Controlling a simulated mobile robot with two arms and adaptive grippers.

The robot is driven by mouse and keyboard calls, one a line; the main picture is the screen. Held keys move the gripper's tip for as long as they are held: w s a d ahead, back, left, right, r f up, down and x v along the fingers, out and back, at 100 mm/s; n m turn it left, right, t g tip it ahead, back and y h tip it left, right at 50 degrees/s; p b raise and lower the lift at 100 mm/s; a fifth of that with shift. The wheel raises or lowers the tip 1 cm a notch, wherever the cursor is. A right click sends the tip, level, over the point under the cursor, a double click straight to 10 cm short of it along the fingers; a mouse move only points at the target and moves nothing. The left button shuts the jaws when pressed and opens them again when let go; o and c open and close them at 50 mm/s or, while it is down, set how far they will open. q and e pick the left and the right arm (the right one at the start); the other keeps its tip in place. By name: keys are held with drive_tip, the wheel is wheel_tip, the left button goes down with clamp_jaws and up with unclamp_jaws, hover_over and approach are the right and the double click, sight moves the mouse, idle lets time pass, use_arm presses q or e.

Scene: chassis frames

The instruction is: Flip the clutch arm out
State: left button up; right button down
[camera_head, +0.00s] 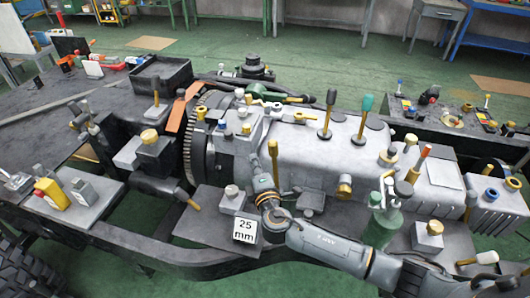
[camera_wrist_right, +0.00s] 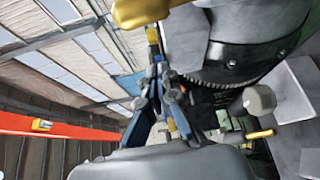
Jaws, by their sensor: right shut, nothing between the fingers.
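My right gripper (camera_head: 258,160) points upward beside the bell-shaped housing of the grey gearbox (camera_head: 345,155). It is shut and empty; in the right wrist view its blue fingers (camera_wrist_right: 158,62) come together near a yellow-tipped part. A yellow lever (camera_head: 273,158) stands upright close to the right of the gripper in the head view; I cannot tell whether they touch. No part is labelled as the clutch arm, so I cannot say for sure which lever it is. A toothed dark ring (camera_head: 190,140) sits at the left end of the housing. My left gripper is not in view.
A "25 mm" block (camera_head: 245,230) stands below the gripper. A black open box (camera_head: 160,80) lies at the left. Green floor is open behind the chassis.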

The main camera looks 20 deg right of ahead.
drive_tip(key=d, duration=0.1)
drive_tip(key=w+d+p, duration=0.2)
drive_tip(key=d, duration=0.1)
drive_tip(key=shift+r, duration=0.1)
drive_tip(key=shift+w, duration=0.1)
idle(0.3)
